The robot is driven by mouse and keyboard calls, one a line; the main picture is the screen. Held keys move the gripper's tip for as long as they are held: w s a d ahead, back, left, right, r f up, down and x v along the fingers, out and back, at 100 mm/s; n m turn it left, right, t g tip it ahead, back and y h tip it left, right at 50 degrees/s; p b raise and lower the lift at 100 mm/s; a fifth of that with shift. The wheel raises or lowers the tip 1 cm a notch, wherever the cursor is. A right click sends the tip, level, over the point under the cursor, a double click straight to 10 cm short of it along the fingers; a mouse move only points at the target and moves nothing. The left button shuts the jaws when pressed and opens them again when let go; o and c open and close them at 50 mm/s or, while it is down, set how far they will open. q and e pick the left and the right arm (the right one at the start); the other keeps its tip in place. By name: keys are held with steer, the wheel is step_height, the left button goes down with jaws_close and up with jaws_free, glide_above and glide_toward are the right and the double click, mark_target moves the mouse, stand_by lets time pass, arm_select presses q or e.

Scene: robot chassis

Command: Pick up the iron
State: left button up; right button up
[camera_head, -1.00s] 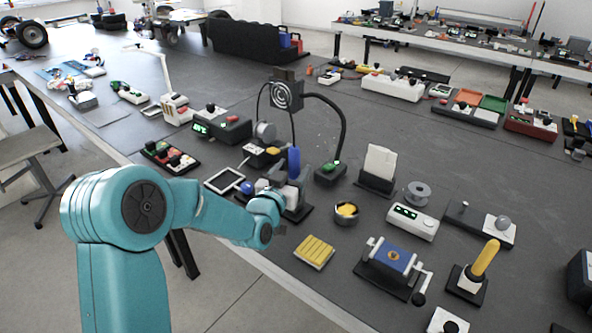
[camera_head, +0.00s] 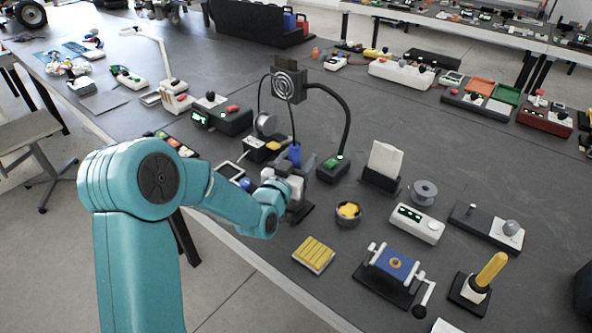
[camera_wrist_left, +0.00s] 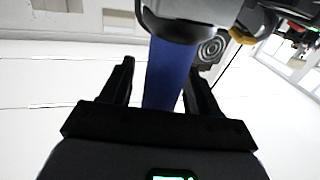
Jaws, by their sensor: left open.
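The iron is a blue handle (camera_head: 294,154) standing upright near the front edge of the workbench in the head view, its lower part hidden by my gripper. In the left wrist view the blue handle (camera_wrist_left: 168,78) runs between the two black fingers. My left gripper (camera_head: 291,170) is at the handle, and its fingers are hard to make out in the head view. In the left wrist view the left gripper (camera_wrist_left: 160,72) is open, with a finger on each side of the handle. I cannot tell if either finger touches it. My right gripper is not in view.
A fume fan (camera_head: 289,84) on a black gooseneck stands just behind the iron. A round tin (camera_head: 348,221), a yellow sponge (camera_head: 314,255) and a blue-topped vise with a crank (camera_head: 393,264) are to the right. A small screen (camera_head: 230,170) lies left of the gripper.

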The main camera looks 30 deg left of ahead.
arm_select(q)
steer(key=shift+s, duration=0.1)
steer(key=c, duration=1)
steer(key=shift+o, duration=0.2)
step_height(320, 180, up, 20)
steer(key=p, duration=0.1)
